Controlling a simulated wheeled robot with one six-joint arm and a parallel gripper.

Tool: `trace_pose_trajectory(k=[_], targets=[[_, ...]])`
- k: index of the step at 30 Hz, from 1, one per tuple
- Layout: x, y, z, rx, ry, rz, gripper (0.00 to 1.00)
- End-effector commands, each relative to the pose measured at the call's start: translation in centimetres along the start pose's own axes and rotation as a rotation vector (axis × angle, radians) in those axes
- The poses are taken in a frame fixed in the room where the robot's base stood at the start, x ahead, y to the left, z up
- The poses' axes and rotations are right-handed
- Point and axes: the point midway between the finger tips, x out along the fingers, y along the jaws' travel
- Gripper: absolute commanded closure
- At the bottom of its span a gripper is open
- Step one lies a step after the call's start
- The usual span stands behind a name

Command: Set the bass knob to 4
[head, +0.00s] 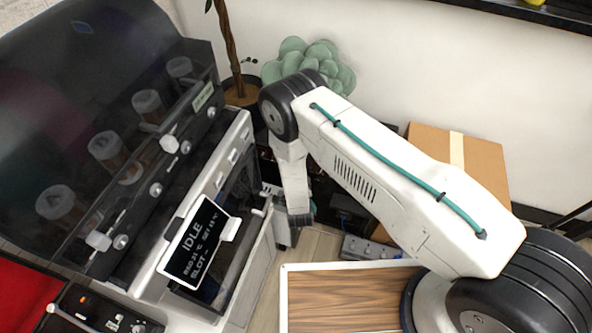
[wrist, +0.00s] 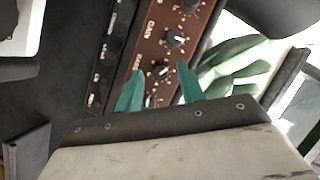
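In the wrist view a brown control panel (wrist: 150,52) runs diagonally with a row of dark knobs and white scale marks. The bass knob (wrist: 160,71) appears to be the one beside the partly readable label "BASS". Its pointer setting is too small to read. My gripper (wrist: 158,70) has two teal fingers apart, one on each side of this knob in the picture. I cannot tell whether they touch it. In the head view my gripper (head: 300,217) points down behind the machine's edge, and my arm hides most of the panel.
Another knob (wrist: 175,38) lies farther up the panel, and one shows lower between the fingers. Pale green leaves (wrist: 232,65) are close on the right. A dark-hooded machine (head: 110,130) with an "IDLE" screen (head: 196,242) stands left. A cardboard box (head: 462,160) is behind my arm.

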Motion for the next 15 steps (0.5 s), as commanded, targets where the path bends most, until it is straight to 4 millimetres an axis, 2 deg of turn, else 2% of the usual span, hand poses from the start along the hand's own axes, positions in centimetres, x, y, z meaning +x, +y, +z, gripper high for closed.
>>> trace_pose_trajectory(k=[3,7,15], targets=[[-0.03,0.01,0.01,0.0,0.0,0.0,0.64],[-0.04,0.0,0.02,0.0,-0.001,0.0,1.0],[-0.07,0.02,0.04,0.011,0.0,-0.006,1.0]])
